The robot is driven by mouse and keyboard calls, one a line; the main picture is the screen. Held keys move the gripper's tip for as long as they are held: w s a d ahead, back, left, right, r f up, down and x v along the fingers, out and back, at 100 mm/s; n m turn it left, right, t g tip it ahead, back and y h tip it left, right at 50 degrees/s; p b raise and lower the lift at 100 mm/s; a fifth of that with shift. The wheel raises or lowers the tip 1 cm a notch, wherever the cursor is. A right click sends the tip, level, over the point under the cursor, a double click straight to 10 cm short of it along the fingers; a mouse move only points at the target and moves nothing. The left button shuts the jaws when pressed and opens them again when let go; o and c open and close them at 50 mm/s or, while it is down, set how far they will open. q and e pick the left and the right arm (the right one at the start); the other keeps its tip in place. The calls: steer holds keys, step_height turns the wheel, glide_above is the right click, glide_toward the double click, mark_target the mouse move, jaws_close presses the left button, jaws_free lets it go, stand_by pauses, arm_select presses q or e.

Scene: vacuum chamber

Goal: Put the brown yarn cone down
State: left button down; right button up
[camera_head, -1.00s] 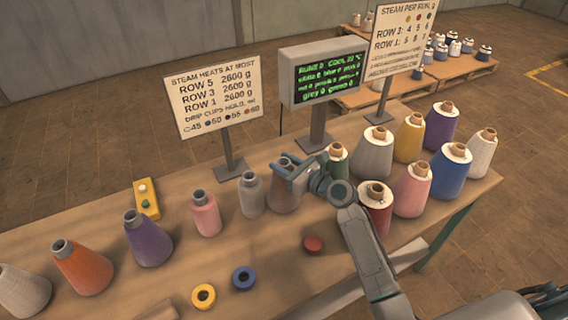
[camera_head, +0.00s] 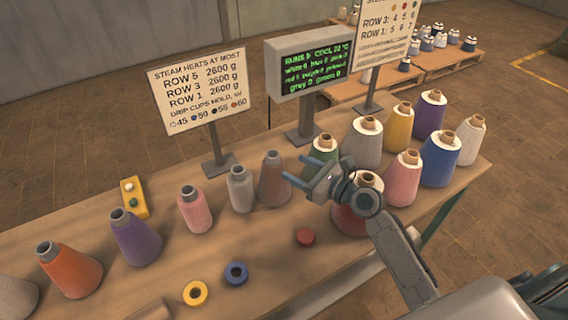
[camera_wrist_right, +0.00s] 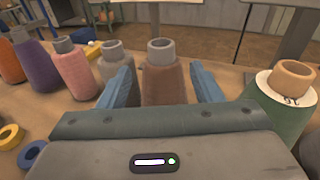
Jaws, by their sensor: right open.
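The brown yarn cone (camera_head: 274,181) stands upright on the table, at the right end of the row of grey-topped cones. It also shows in the right wrist view (camera_wrist_right: 161,82), between the two blue fingers but farther off than their tips. My right gripper (camera_head: 296,172) is open and empty, a little to the right of the brown cone and apart from it in the head view. In the wrist view the right gripper (camera_wrist_right: 162,84) faces the cone, with a finger on each side. My left gripper is not in view.
A grey cone (camera_head: 240,188) stands close left of the brown one. A green cone (camera_head: 325,147) and a red cone (camera_head: 345,218) stand near my right gripper. Signs and a screen (camera_head: 311,68) stand behind.

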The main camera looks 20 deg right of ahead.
steer(key=shift+v, duration=1.4)
